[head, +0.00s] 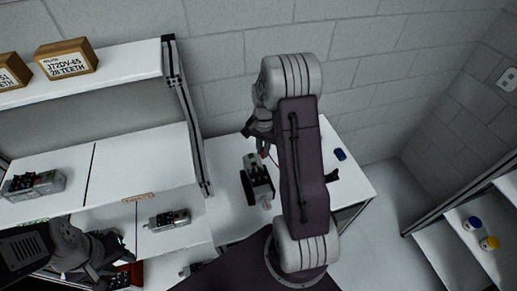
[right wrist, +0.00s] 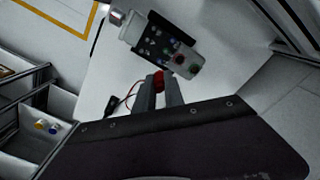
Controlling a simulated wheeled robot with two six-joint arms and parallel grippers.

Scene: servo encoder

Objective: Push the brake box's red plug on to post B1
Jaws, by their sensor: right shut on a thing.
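The red plug (right wrist: 158,80) is between the fingertips of my right gripper (right wrist: 158,91), which is shut on it. A thin red lead runs from the plug area to a small black box (right wrist: 112,104), likely the brake box, on the white table. The motor unit (right wrist: 165,44) has a dark terminal block with several posts and coloured tops. The plug appears just short of the block's edge; I cannot tell its height, and B1's label is unreadable. In the head view the motor unit (head: 258,180) lies below my right gripper (head: 262,147). My left gripper (head: 117,262) is at lower left, its fingers unclear.
My right arm hides part of the white table (head: 337,199). Shelves at left carry similar units (head: 168,220) and cardboard boxes (head: 66,58). A right-hand shelf holds blue and yellow round things (head: 489,243).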

